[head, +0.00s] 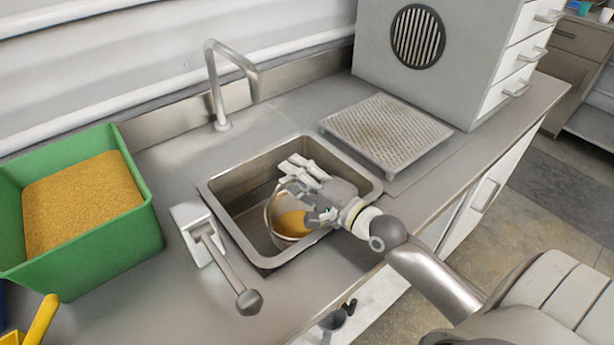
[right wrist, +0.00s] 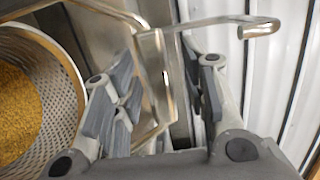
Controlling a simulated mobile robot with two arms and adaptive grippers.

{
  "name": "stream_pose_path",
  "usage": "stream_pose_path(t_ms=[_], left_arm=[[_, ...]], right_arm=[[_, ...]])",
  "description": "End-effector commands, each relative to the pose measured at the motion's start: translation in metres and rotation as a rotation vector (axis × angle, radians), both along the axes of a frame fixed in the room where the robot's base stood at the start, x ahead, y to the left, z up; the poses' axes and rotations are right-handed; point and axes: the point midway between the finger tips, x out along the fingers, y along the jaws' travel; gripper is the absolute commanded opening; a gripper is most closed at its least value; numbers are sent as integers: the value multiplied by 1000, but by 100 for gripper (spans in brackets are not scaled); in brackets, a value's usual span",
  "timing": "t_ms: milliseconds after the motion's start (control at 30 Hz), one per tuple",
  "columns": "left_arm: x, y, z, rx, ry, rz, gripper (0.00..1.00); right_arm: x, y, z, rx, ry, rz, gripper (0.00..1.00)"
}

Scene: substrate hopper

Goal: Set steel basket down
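The steel basket (head: 289,222) is inside the sink, with yellow-orange grain in it. In the right wrist view, its perforated wall (right wrist: 62,65) and the grain (right wrist: 17,105) show at the left edge. My right gripper (head: 301,191) reaches over the sink from the right, above the basket. In the right wrist view its fingers (right wrist: 160,95) are spread apart with no basket wall between them; bent metal shows in the gap. The basket's base is hidden. A small dark part at the bottom of the head view may be my left gripper (head: 338,318); its fingers cannot be made out.
The sink (head: 212,197) is set in the steel counter. A faucet (head: 215,90) stands behind it, and a lever (head: 228,262) stands in front of its left side. A green bin (head: 130,225) of grain is at left. A perforated tray (head: 385,130) and grey cabinet are at right.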

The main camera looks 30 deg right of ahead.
Motion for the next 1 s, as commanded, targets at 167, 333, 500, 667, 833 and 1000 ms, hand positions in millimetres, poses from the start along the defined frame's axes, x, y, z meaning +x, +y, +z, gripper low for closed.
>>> stream_pose_path(t_ms=[167,333,500,667,833,1000], left_arm=[[0,0,2,0,0,0,38],[0,0,4,0,0,-1,38],[0,-1,4,-1,-1,-1,38],[0,-1,3,-1,-1,-1,38],[0,-1,2,-1,-1,-1,38],[0,-1,2,-1,-1,-1,38]], right_arm=[[-13,-4,0,-1,1,0,40],[-35,-10,0,-2,4,1,40],[-56,-16,0,-2,3,1,40],[-75,-22,-1,-1,3,0,40],[-94,-28,0,-2,3,0,40],[-107,-32,0,-1,2,-1,40]])
